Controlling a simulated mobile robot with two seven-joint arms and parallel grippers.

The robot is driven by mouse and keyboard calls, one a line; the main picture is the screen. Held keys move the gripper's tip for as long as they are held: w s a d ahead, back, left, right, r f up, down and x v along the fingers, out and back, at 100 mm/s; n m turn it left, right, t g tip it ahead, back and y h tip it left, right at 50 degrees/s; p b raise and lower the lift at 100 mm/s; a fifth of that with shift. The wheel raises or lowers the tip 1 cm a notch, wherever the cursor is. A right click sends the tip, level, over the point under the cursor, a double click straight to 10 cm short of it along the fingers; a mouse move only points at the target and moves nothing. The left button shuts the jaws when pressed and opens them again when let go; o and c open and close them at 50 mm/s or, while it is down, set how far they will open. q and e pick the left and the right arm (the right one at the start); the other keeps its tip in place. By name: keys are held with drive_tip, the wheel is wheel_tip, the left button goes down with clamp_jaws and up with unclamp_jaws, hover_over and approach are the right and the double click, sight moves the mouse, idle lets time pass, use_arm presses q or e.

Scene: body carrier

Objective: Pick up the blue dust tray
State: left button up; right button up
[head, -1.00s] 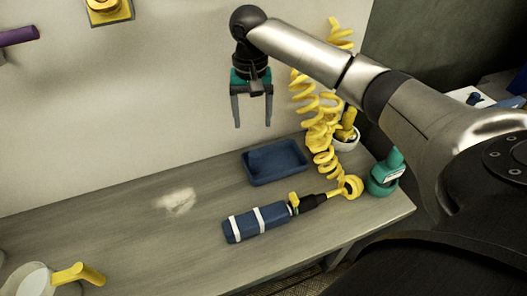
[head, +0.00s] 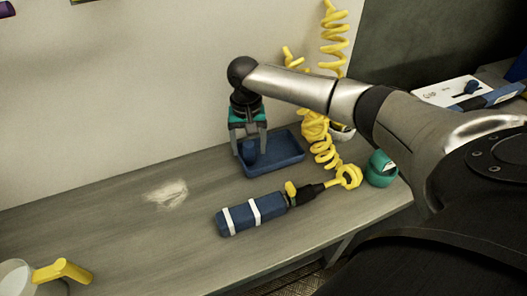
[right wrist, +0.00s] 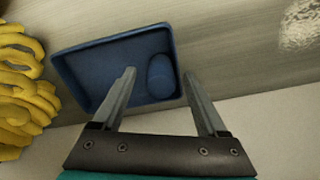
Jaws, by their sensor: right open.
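The blue dust tray (head: 284,152) is a shallow rectangular tray on the bench, near the wall. It also shows in the right wrist view (right wrist: 100,60), with a rounded blue part (right wrist: 160,76) at one end. My right gripper (head: 251,155) is open and points down at the tray's left end. In the right wrist view the open fingers (right wrist: 160,80) appear on either side of that end. I cannot tell whether they touch the tray. My left gripper is not in view.
A blue cylinder with white bands (head: 242,216) lies in front of the tray. A yellow coiled hose (head: 324,150) hangs close to its right. A teal object (head: 381,170) stands farther right. A pale dust patch (head: 166,193) lies left on otherwise clear bench.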

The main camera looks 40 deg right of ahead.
clamp_jaws()
idle(0.6)
